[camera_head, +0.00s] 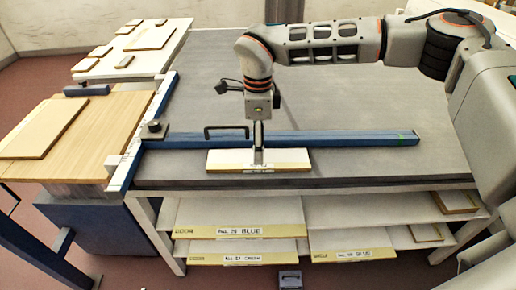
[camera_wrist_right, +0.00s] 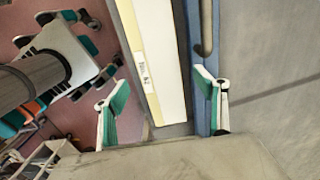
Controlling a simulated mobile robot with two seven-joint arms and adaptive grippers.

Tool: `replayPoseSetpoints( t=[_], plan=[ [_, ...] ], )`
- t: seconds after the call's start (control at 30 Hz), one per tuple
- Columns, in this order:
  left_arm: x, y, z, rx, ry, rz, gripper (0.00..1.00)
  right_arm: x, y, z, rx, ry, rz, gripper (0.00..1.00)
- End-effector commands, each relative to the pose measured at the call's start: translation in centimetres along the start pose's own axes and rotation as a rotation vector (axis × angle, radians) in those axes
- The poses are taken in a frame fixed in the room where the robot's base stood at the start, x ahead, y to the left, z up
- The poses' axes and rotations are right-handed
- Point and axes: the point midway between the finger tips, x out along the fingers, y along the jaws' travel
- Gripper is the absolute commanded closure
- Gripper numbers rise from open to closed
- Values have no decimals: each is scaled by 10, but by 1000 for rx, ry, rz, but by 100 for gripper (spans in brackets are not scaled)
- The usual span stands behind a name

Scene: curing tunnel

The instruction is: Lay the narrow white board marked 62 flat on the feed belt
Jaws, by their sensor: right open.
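The narrow white board (camera_head: 228,158) with a yellowish front edge lies on the large grey surface (camera_head: 340,100), along the front of a blue bar (camera_head: 350,138). It also shows in the right wrist view (camera_wrist_right: 160,60), with a small label on its yellow edge whose number I cannot read surely. My right gripper (camera_head: 260,158) points down over the middle of the board. In the wrist view its teal-padded fingers (camera_wrist_right: 162,100) are open, one on each side of the board, with clear gaps. Contact is not visible. My left gripper is not in view. I cannot tell which surface is the feed belt.
A black handle (camera_head: 226,128) stands up behind the board. Labelled boards (camera_head: 230,231) lie on shelves below the grey surface. A wooden table (camera_head: 100,125) with a board is at the left; a white table (camera_head: 150,62) with several small boards is behind it.

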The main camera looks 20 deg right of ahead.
Motion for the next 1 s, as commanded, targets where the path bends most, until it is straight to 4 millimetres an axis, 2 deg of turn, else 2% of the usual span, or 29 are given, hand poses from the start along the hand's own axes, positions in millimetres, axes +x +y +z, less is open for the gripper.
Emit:
replayPoseSetpoints(
  t=[0.2,0.43,0.63,1.0],
  plan=[
    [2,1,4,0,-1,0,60,-48,-1,0,0,-2,-3,28],
    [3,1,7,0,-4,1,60,-87,0,0,-1,-1,0,28],
    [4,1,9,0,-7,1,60,-100,0,0,0,0,2,28],
    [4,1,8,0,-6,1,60,-101,1,0,-1,0,2,28]
  ],
)
